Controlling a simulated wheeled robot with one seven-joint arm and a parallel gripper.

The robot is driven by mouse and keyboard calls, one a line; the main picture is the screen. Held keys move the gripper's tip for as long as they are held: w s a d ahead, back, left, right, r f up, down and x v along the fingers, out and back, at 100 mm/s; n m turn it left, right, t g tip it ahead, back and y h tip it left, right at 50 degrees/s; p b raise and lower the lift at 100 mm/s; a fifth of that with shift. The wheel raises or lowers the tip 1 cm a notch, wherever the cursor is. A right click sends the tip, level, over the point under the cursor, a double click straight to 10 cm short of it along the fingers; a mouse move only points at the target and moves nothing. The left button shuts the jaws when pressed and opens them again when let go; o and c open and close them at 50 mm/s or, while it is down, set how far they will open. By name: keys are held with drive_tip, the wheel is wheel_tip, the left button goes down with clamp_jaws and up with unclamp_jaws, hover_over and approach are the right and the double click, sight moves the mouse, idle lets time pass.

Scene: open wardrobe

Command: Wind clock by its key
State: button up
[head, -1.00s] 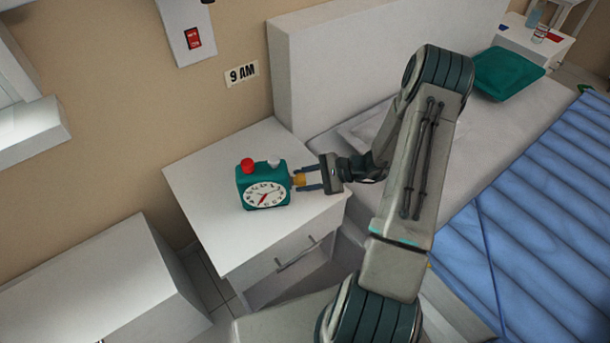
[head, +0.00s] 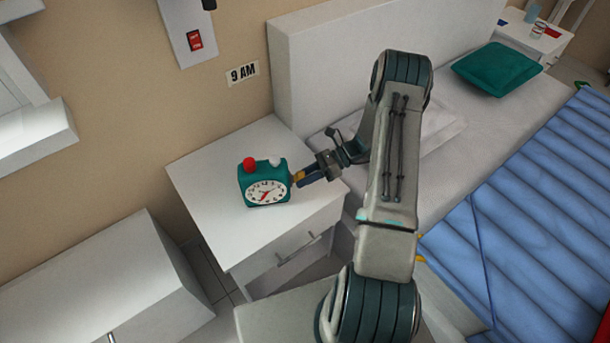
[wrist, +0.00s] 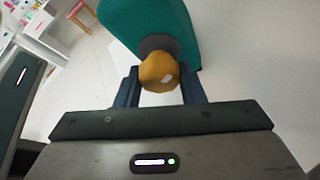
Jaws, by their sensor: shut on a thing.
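The teal clock (head: 262,183) stands upright on the white nightstand, with a white dial, a red button and a white button on top. Its side also shows in the wrist view (wrist: 150,22). The yellow key (wrist: 159,73) sticks out of the clock's right side, on a dark round base. My gripper (head: 302,177) reaches in from the right at the clock's side. Its two blue fingers stand on either side of the key and are shut on it. In the head view the key is mostly hidden by the fingers.
The nightstand top (head: 215,190) is clear around the clock. A bed with a white headboard (head: 330,60) stands to the right. A "9 AM" sign (head: 242,74) and a red switch (head: 195,40) are on the wall. A white cabinet (head: 110,285) is at lower left.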

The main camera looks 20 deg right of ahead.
drive_tip(key=m+g, duration=0.1)
drive_tip(key=m, duration=0.1)
drive_tip(key=m+g+y+b, duration=0.1)
drive_tip(key=m, duration=0.1)
drive_tip(key=shift+f+m+g+y, duration=0.1)
drive_tip(key=shift+m+g+y, duration=0.2)
drive_tip(key=m+g+y+b, duration=0.1)
drive_tip(key=m, duration=0.3)
drive_tip(key=shift+m+y, duration=0.3)
idle(0.4)
drive_tip(key=o, duration=1)
drive_tip(key=b+v, duration=0.2)
drive_tip(key=v, duration=0.9)
drive_tip(key=shift+w+d, duration=0.15)
drive_tip(key=shift+v, duration=1.2)
